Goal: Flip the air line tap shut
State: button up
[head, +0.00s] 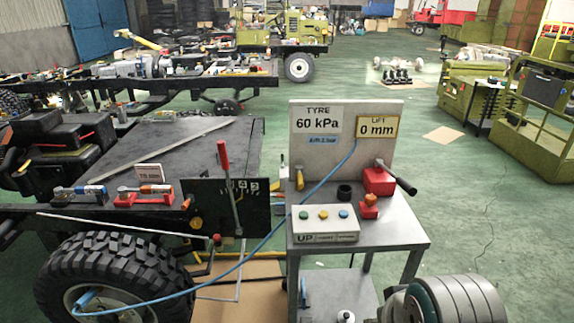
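A small steel stand (405,228) carries an upright panel (322,158) with a "TYRE 60 kPa" sign and a "LIFT 0 mm" sign. A blue air line (258,247) runs from this panel down to the hub of the big black tyre (112,268). On the stand's right is a red block (379,181) with a black-gripped lever (399,180) slanting down to the right. A small yellow upright part (299,179) stands at the panel's left. I cannot tell which of these is the tap. My gripper is out of view; only my grey arm part shows at bottom right.
A control box (324,223) with several buttons sits at the stand's front left. A smaller red part (369,206) and a black cup (344,192) are near its middle. A red-handled lever (224,165) rises from the chassis at left. Green floor is open to the right.

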aim_at(300, 178)
jog(key=i+j, duration=0.35)
jog(key=i, duration=0.15)
jog(key=i+j, duration=0.15)
jog(key=i, duration=0.65)
